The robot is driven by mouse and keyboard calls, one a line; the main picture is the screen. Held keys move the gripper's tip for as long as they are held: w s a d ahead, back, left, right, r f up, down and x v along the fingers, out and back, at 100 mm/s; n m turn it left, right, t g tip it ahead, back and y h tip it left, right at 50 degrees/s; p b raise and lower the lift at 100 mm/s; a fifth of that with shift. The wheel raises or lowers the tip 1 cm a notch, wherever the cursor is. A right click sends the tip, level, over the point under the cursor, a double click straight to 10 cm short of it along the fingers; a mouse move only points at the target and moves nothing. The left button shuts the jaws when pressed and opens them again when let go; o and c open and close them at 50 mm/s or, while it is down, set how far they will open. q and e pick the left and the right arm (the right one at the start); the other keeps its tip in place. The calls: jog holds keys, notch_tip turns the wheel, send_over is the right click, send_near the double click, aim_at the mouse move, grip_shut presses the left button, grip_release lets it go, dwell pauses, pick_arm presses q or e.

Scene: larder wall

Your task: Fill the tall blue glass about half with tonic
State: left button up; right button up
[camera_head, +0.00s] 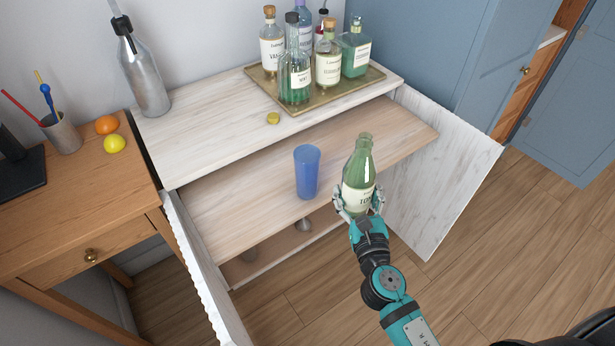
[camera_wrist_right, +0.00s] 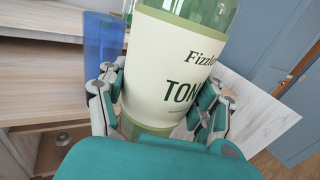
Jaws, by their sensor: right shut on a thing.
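The tall blue glass (camera_head: 307,172) stands upright on the pulled-out wooden shelf of the cabinet. It also shows in the right wrist view (camera_wrist_right: 103,50), left of the bottle. The green tonic bottle (camera_head: 359,172) is upright, with its neck open and no cap on it. My right gripper (camera_head: 357,205) is shut around the lower part of the bottle, over its cream label. In the right wrist view the label on the bottle (camera_wrist_right: 172,70) reads "Fizz..." and "TON...". The bottle is to the right of the glass, apart from it. My left gripper is not in view.
A gold cap (camera_head: 273,118) lies on the white cabinet top. A brass tray (camera_head: 262,80) behind holds several bottles. A steel bottle (camera_head: 143,70) stands at the back left. The open right door (camera_head: 440,170) is beside the tonic. The shelf left of the glass is clear.

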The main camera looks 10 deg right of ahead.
jog(key=shift+m+h, duration=0.5)
jog(key=shift+h, duration=0.1)
jog(key=w+f, duration=0.1)
jog(key=w, duration=0.2)
jog(key=w+d+f, duration=0.1)
jog(key=w, duration=0.3)
jog(key=w+f+b, duration=0.1)
jog(key=w, duration=0.3)
jog(key=shift+d, duration=0.2)
jog(key=shift+f, duration=0.1)
jog(key=d+n, duration=0.1)
jog(key=f+n, duration=0.1)
jog(key=shift+s+d+f+n+b, duration=0.1)
jog(key=shift+s+d+n+b, duration=0.1)
jog(key=shift+d+n+b, duration=0.2)
jog(key=d+r+n+p, duration=0.8)
jog(key=r+n+p, duration=0.2)
jog(key=n, duration=0.4)
jog(key=shift+s+d+r+n+t+y+p, duration=0.15)
jog(key=shift+s+r+n+t+y+p, duration=0.15)
jog(key=shift+s+n+y+p, duration=0.1)
